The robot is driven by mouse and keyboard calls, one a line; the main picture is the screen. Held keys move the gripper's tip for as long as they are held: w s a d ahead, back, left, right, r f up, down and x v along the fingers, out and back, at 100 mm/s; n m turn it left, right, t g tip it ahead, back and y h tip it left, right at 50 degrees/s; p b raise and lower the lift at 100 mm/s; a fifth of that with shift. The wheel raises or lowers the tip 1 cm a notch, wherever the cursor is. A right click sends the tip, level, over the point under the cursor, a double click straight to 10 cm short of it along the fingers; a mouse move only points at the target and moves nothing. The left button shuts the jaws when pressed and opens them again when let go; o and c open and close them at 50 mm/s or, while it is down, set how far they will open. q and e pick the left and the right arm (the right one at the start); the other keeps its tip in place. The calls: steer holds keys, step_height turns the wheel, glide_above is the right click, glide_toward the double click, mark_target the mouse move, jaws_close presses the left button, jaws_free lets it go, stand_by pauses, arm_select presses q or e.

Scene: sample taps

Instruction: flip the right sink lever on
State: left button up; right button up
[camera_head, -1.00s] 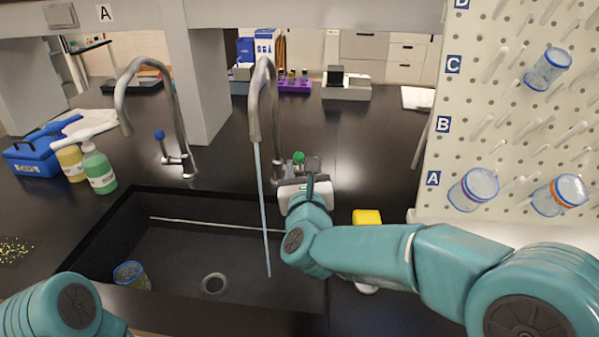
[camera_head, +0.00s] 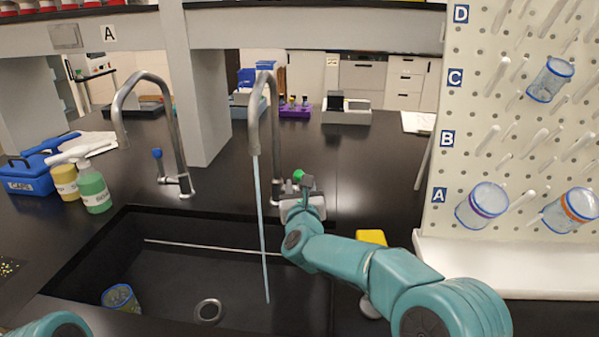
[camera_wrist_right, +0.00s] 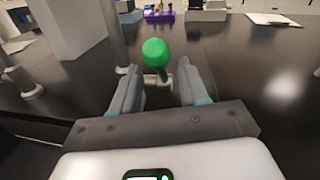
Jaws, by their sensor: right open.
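The right sink tap (camera_head: 275,120) is a grey gooseneck with a pale blue stream of water running from its spout into the sink. Its lever has a green knob (camera_head: 298,175), partly hidden behind my right gripper (camera_head: 303,190). In the right wrist view the green knob (camera_wrist_right: 155,52) stands just beyond and between the two fingers of my right gripper (camera_wrist_right: 157,85), which are apart with nothing held. I cannot tell whether a finger touches the lever. My left gripper is out of view; only part of my left arm shows at the bottom left.
The left tap (camera_head: 165,110) has a blue-knobbed lever (camera_head: 157,154). The black sink (camera_head: 190,265) holds a jar (camera_head: 120,298) and a thin rod. A yellow-topped object (camera_head: 371,237) stands near my right arm. A pegboard (camera_head: 480,130) with jars rises at right.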

steer(key=shift+w+d+p, duration=0.1)
steer(key=shift+w+p, duration=0.7)
steer(key=shift+w, duration=1.85)
jaws_close()
